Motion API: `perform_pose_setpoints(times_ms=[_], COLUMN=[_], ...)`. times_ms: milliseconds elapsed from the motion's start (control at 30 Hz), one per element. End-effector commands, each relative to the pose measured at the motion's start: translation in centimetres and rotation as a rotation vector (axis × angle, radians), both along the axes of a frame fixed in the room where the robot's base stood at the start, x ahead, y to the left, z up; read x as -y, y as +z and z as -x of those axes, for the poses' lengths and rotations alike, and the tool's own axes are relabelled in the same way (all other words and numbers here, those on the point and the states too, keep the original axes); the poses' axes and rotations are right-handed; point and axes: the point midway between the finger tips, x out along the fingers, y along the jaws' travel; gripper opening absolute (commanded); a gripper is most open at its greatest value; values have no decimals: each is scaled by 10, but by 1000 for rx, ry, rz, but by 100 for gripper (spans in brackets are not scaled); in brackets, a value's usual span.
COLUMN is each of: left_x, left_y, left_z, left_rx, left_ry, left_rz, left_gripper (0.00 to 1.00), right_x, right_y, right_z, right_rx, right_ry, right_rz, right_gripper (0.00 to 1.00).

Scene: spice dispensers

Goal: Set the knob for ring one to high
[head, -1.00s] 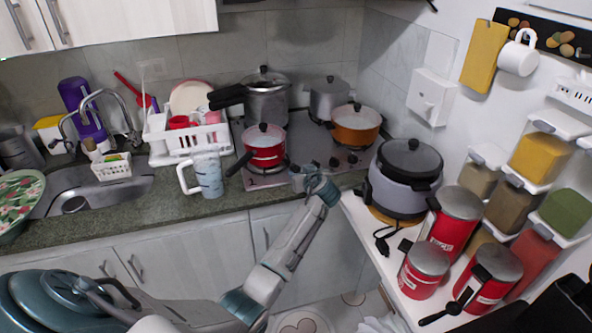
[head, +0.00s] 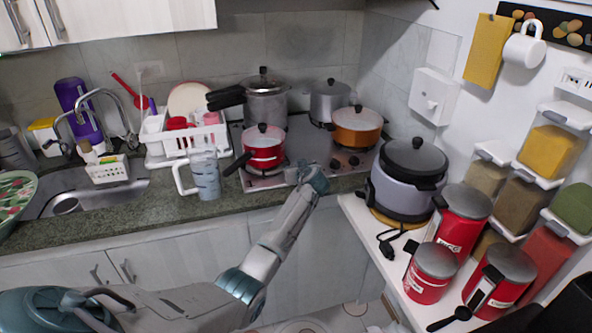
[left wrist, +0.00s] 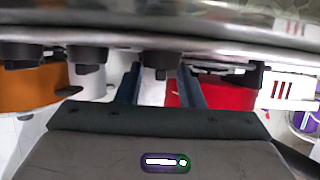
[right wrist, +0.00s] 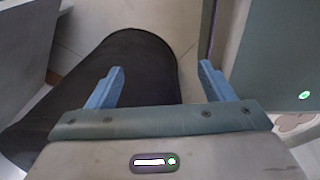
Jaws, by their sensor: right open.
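The stove (head: 322,148) has a row of dark knobs along its front edge. Two knobs (head: 345,162) show to the right of my left gripper (head: 308,172) in the head view; others are hidden behind it. In the left wrist view, which looks upside down, my left gripper (left wrist: 158,85) is open with one dark knob (left wrist: 161,60) between its fingertips. I cannot tell whether the fingers touch it. More knobs (left wrist: 88,55) are on both sides. No ring labels are readable. My right gripper (right wrist: 160,82) is open and empty, away from the stove.
A red pot (head: 264,147), an orange pan (head: 356,125), a pressure cooker (head: 266,103) and a grey pot (head: 330,98) stand on the stove. A blender cup (head: 207,175) is left of it. A rice cooker (head: 402,185) stands on the white shelf at right.

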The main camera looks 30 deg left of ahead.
Motion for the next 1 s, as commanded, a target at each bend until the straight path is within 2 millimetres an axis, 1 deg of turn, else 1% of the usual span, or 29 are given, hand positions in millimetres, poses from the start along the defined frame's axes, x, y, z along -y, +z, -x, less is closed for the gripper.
perform_pose_setpoints(times_ms=[33,100,267,367,600,800,1000], left_x=[0,0,-1,-2,-4,-5,-5], left_y=[0,0,0,1,4,2,0], left_z=[0,0,1,2,4,5,5], left_rx=[0,0,-3,-3,-6,-7,-2], left_ry=[0,0,-20,-84,-303,-439,-495], left_rz=[0,0,-1,0,2,3,1], left_gripper=[22,12,12,12,12,12,12], right_x=[0,0,0,0,0,0,-1], right_y=[0,0,2,8,32,51,57], right_z=[0,0,0,0,0,0,0], right_rx=[0,0,0,0,0,0,0], right_ry=[0,0,0,0,0,0,0], right_rz=[0,0,0,0,0,0,-1], right_gripper=[75,75,75,75,75,75,75])
